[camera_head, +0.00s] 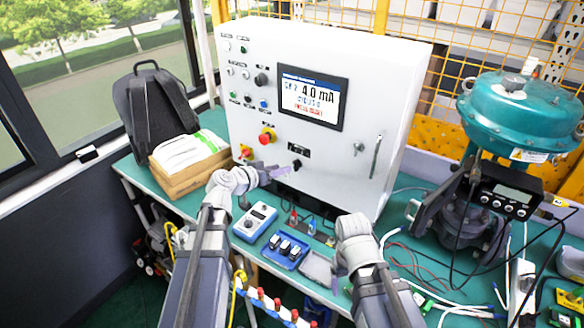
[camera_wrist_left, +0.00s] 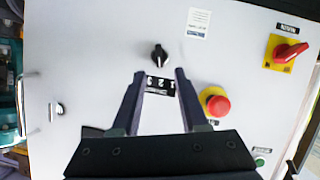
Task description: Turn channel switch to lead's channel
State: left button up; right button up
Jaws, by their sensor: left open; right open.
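The channel switch (camera_head: 296,164) is a small black knob low on the white control cabinet's front. It also shows in the left wrist view (camera_wrist_left: 159,54), beside a black plate (camera_wrist_left: 160,86) numbered 1, 2, 3. My left gripper (camera_head: 284,171) is at the cabinet front, close to the knob. In the left wrist view its two fingers (camera_wrist_left: 160,74) are apart, with nothing between them; the knob lies just beyond the tips. The screen (camera_head: 311,97) shows 4.0 mA; its smaller text is hard to read. My right gripper (camera_head: 318,267) is open, low over the bench.
A red emergency button (camera_head: 266,137) and a red rotary switch (camera_head: 245,152) sit left of the knob. The teal valve with black positioner (camera_head: 505,190) stands right, with loose cables.

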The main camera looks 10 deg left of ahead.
aim_at(294, 165)
notch_tip(294, 165, down, 2)
jog(key=shift+f+b, duration=0.25)
jog(key=shift+b, duration=0.9)
pick_arm(q)
jog(key=x, duration=0.7)
grip_shut()
